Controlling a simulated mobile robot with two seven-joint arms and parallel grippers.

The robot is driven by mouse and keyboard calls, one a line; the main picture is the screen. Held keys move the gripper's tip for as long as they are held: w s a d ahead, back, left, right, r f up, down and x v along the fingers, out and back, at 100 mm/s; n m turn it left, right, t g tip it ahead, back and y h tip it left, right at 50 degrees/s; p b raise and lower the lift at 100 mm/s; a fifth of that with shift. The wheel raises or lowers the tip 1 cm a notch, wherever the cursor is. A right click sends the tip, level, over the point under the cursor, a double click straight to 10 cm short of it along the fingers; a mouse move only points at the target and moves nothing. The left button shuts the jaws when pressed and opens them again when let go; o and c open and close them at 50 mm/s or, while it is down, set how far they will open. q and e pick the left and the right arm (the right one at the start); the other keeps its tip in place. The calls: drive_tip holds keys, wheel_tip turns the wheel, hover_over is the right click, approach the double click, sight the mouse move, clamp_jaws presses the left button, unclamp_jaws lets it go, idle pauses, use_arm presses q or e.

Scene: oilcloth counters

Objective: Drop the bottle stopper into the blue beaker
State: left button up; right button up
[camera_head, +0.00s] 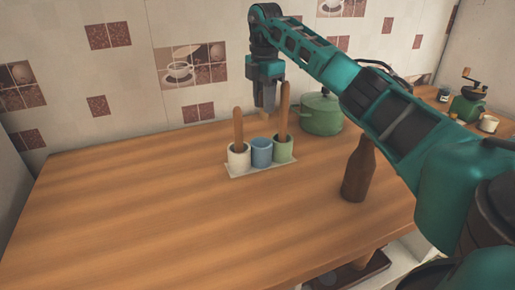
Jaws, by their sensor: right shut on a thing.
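The blue beaker (261,154) stands upright between a white beaker (238,159) and a green beaker (283,154) on a pale tray (262,170). My right gripper (266,109) is above the blue beaker, pointing down and apart from it. It is shut on a small tan thing, apparently the bottle stopper, which is mostly hidden between the fingers. My left gripper is out of view.
Brown wooden sticks stand in the white beaker (238,128) and the green beaker (284,108), on both sides of the gripper. A green pot (321,115) is at the back right. The wooden counter (130,210) is clear at left and front.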

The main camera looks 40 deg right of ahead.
drive_tip(key=m, duration=0.1)
drive_tip(key=d+m, duration=0.1)
drive_tip(key=shift+w+d+m, duration=0.15)
drive_tip(key=shift+w+m, duration=0.05)
drive_tip(key=shift+m, duration=0.7)
drive_tip(key=shift+d+f, duration=0.15)
drive_tip(key=shift+f, duration=2.95)
drive_tip(key=o, duration=1.1)
drive_tip(key=shift+r, duration=0.15)
wheel_tip(320, 180, up, 13)
hover_over(267, 117)
drive_tip(key=w+d, duration=0.2)
drive_tip(key=shift+s+a, duration=0.15)
drive_tip(key=shift+a, duration=0.1)
